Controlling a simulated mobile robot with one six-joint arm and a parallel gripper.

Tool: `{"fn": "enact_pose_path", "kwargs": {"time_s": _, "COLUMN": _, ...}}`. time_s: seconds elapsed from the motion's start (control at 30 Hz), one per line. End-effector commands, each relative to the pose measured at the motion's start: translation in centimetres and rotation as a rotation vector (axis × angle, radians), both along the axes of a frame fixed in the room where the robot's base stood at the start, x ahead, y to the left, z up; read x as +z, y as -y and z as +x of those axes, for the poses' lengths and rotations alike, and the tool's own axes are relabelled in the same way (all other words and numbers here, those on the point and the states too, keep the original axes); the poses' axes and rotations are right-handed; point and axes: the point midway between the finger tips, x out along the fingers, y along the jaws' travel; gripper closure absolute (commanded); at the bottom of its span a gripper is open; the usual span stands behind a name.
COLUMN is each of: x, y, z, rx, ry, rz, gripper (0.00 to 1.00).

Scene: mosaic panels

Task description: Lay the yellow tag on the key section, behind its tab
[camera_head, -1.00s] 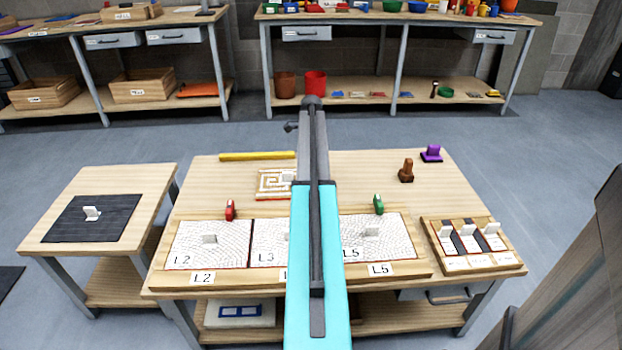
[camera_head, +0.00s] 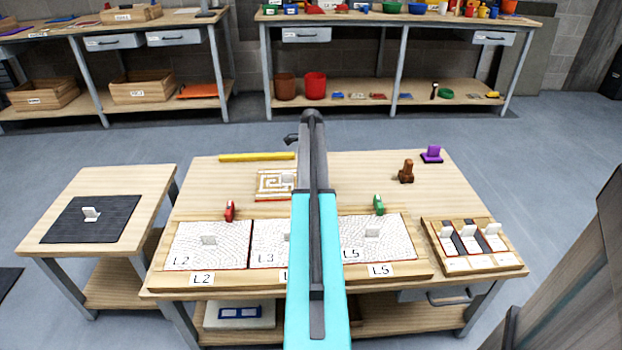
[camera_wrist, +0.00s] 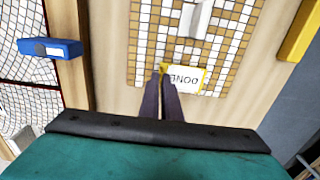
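The key section (camera_head: 268,195) is a small panel with a gold and white maze pattern, flat at the back of the middle table. Its white tab (camera_head: 288,178) stands beside my arm. In the wrist view the key section (camera_wrist: 150,40) fills the top middle, with its tab (camera_wrist: 197,18) near the top. The yellow tag (camera_wrist: 185,78), a white card with a yellow border and upside-down lettering, overlaps the panel's near edge. My gripper (camera_wrist: 164,72) has its dark fingers close together at the tag's corner, apparently pinching it. Whether the tag touches the panel is unclear. My arm hides the gripper in the head view.
White panels (camera_head: 190,258) lie in a wooden frame along the table's front. Red (camera_head: 230,211) and green (camera_head: 378,204) blocks stand behind them; a blue block (camera_wrist: 50,48) shows in the wrist view. A yellow bar (camera_head: 257,157) lies behind the key section.

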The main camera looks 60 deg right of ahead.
Motion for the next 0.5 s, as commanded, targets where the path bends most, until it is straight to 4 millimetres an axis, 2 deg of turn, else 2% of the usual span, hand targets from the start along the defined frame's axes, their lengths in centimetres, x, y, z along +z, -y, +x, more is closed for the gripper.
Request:
{"fn": "enact_pose_path", "kwargs": {"time_s": 0.33, "x": -0.23, "y": 0.0, "z": -0.01, "rx": 0.0, "ry": 0.0, "rz": 0.0, "gripper": 1.0}}
{"fn": "enact_pose_path", "kwargs": {"time_s": 0.43, "x": -0.2, "y": 0.01, "z": -0.01, "rx": 0.0, "ry": 0.0, "rz": 0.0, "gripper": 0.8}}
{"fn": "enact_pose_path", "kwargs": {"time_s": 0.5, "x": -0.2, "y": 0.01, "z": -0.01, "rx": 0.0, "ry": 0.0, "rz": 0.0, "gripper": 0.78}}
